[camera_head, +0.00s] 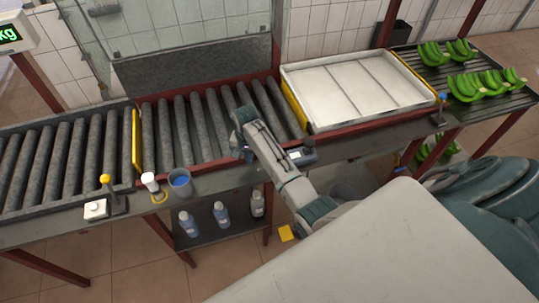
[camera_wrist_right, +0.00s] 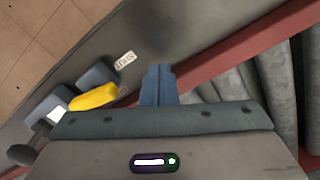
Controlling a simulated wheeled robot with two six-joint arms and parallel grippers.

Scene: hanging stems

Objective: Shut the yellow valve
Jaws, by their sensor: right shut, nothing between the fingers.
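In the right wrist view a yellow lever-like handle (camera_wrist_right: 93,97), which looks like the valve's, lies left of my gripper, beside blue-grey blocks. A small white lettered tag (camera_wrist_right: 125,60) is just beyond it. My right gripper (camera_wrist_right: 158,70) is shut and empty, with a gap between its fingers and the yellow handle. In the head view my right gripper (camera_head: 245,152) is over the front edge of the roller conveyor. I cannot make out the yellow handle there; my arm may hide it. My left gripper is not in view.
A dark device (camera_head: 302,156) sits on the front ledge just right of my right arm. A blue cup (camera_head: 180,182) and a yellow-knobbed lever (camera_head: 105,179) stand further left. A white tray (camera_head: 352,90) is behind right. Bottles (camera_head: 222,214) stand on the lower shelf.

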